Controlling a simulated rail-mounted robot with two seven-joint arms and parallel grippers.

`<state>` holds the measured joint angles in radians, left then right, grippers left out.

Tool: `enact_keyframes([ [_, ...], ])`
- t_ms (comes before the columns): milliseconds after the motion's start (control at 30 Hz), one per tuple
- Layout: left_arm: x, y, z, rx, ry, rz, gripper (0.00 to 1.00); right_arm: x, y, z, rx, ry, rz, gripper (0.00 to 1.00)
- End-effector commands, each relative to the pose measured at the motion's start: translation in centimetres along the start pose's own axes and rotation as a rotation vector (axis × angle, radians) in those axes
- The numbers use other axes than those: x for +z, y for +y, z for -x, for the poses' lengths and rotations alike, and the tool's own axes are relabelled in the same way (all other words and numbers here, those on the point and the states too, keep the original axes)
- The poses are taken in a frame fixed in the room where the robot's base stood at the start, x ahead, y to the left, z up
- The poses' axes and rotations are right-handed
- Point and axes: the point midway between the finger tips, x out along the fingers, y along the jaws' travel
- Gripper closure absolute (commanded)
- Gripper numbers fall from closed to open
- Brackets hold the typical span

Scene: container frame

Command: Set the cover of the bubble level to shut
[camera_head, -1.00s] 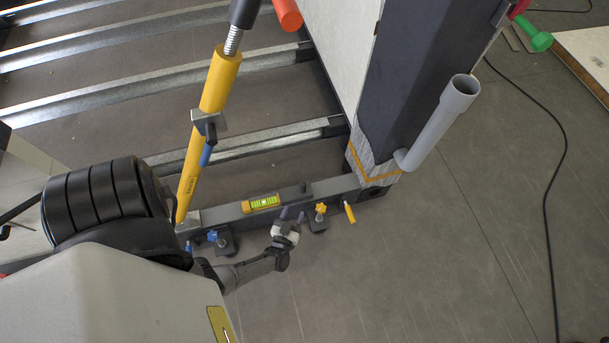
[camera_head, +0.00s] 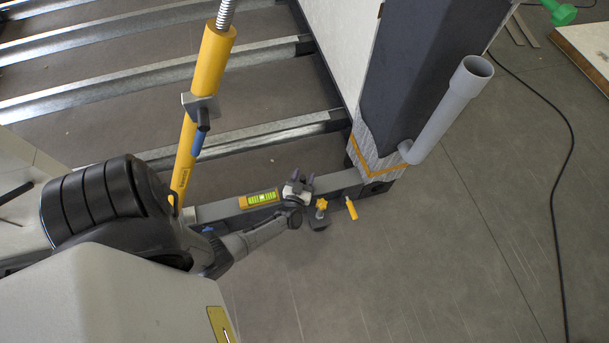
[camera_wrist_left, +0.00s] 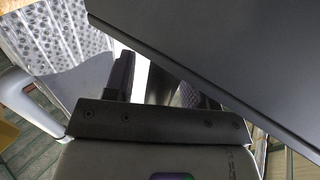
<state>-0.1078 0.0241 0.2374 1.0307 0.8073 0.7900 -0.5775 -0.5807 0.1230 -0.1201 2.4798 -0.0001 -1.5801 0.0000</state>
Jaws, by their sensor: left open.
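The bubble level (camera_head: 259,199) is a yellow-framed block with a bright green vial, set on the top of the grey beam (camera_head: 215,210). Its vial shows uncovered in the head view. No cover can be clearly made out. My left gripper (camera_head: 301,179) is at the beam just right of the level, with its two dark fingertips apart and pointing away from me. It hides the part of the beam where a small dark knob stood. In the left wrist view the left gripper (camera_wrist_left: 157,82) shows two dark fingers with a gap between them. My right gripper is not in view.
A yellow prop (camera_head: 200,100) rises left of the level. A yellow-headed clamp (camera_head: 321,206) and a yellow peg (camera_head: 351,208) stand right of my gripper. A grey pipe (camera_head: 445,115) leans by the wrapped dark post (camera_head: 410,75). The floor in front is clear.

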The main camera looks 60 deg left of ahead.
Motion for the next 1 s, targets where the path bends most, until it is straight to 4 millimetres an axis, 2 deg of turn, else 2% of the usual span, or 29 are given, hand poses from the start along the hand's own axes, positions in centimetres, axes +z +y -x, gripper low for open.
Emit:
enact_keyframes([
  [433, -0.04, -0.01, -0.59, 0.000, 0.000, 0.000, 0.50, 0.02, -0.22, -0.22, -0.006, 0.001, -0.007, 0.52],
  [900, -0.02, -0.01, -0.57, 0.000, 0.000, 0.000, 0.95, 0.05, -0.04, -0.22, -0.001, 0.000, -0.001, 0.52],
  [1000, -0.02, -0.01, -0.56, 0.000, 0.000, 0.000, 1.00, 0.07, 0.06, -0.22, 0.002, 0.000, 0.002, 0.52],
])
